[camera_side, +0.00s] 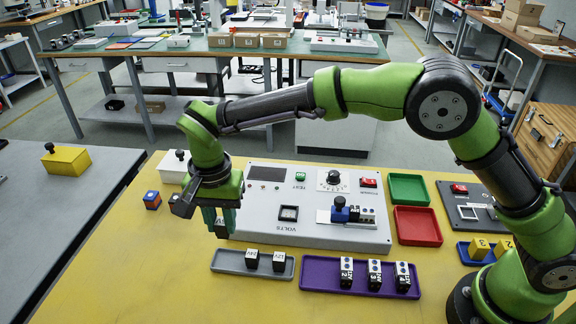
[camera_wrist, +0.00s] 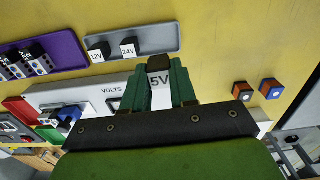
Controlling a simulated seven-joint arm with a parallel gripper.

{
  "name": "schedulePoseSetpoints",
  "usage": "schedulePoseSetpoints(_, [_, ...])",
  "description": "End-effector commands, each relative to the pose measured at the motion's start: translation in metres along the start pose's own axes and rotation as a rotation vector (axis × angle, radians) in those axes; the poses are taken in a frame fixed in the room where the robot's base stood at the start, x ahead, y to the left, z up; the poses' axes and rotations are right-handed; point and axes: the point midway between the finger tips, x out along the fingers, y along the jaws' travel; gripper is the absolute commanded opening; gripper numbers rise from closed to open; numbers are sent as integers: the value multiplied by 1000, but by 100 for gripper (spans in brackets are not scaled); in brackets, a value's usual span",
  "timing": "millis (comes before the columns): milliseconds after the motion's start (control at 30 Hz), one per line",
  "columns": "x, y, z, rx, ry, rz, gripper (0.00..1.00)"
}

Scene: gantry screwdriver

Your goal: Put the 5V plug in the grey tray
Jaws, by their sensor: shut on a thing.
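The 5V plug (camera_wrist: 158,80) is a white block with a black end, marked 5V. My gripper (camera_wrist: 160,76) is shut on it, with one green finger on each side. In the side view my gripper (camera_side: 222,222) points down by the left front edge of the test panel, just behind the grey tray (camera_side: 226,262), and its fingers mostly hide the plug. The tray, also in the wrist view (camera_wrist: 155,42), holds a 12V plug (camera_wrist: 98,52) and a 24V plug (camera_wrist: 129,48). The plug in my gripper looks above and apart from the tray.
The test panel (camera_side: 285,232) lies behind the tray. A purple tray (camera_side: 322,281) with several labelled blocks is right of it. Small blue-and-red cubes (camera_side: 152,200) sit left of my gripper. Red (camera_side: 417,226) and green (camera_side: 408,188) trays stand further right. The grey tray's left part is free.

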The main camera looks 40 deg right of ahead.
Motion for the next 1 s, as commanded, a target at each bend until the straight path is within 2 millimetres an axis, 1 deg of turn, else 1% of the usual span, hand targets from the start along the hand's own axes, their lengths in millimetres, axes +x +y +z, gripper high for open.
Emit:
schedulePoseSetpoints(33, [-5,-4,-1,11,1,-3,0])
schedulePoseSetpoints(100, [-10,-7,-1,23,1,-2,0])
schedulePoseSetpoints(167, [-10,-8,0,36,1,0,0])
schedulePoseSetpoints(200, [-3,-5,1,41,0,4,0])
schedulePoseSetpoints(400, [34,-4,0,46,0,3,0])
schedulePoseSetpoints(567, [50,-5,0,46,1,0,0])
schedulePoseSetpoints(733, [74,-5,0,45,-1,2,0])
schedulePoseSetpoints(833, [84,-5,0,46,0,-1,0])
schedulePoseSetpoints(1000, [86,-5,0,46,0,-2,0])
